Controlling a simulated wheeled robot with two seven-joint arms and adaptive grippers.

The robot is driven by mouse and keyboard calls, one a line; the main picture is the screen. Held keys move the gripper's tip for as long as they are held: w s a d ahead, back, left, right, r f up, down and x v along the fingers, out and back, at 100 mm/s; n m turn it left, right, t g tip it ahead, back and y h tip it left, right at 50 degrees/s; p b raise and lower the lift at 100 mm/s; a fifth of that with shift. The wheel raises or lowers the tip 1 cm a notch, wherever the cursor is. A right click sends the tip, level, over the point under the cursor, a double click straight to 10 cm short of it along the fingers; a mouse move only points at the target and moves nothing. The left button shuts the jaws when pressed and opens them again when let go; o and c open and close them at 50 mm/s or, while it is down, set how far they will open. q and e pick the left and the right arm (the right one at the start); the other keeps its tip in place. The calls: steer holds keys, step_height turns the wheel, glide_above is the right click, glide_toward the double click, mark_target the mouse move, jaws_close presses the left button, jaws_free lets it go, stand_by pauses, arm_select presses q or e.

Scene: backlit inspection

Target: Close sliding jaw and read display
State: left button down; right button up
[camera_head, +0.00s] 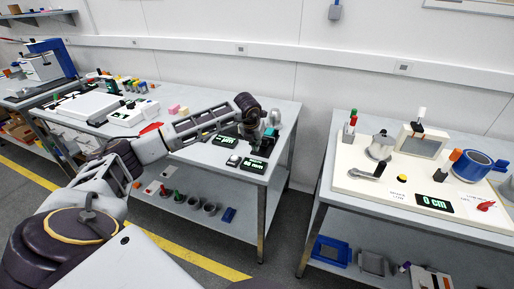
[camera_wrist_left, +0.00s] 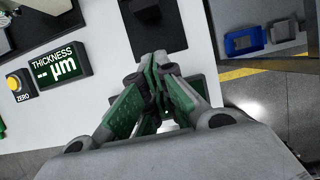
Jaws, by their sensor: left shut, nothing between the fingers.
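My left gripper (camera_head: 266,138) is over the right end of the left table, shut and empty. In the left wrist view its green-lined fingers (camera_wrist_left: 158,65) meet above the table edge. A black display (camera_wrist_left: 50,75) reads "THICKNESS -- µm", with a yellow ZERO button (camera_wrist_left: 17,84) beside it. In the head view two black displays with green digits, one farther back (camera_head: 225,141) and one nearer (camera_head: 254,164), lie by the gripper. On the right table another display (camera_head: 434,203) reads "0 cm". I cannot tell which part is the sliding jaw. My right gripper is not in view.
A floor gap separates the tables. Cups and a blue block (camera_head: 229,214) sit on the left table's lower shelf.

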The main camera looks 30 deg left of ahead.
arm_select(q)
steer(key=shift+v, duration=3)
steer(key=shift+s, duration=0.1)
steer(key=shift+f, duration=0.1)
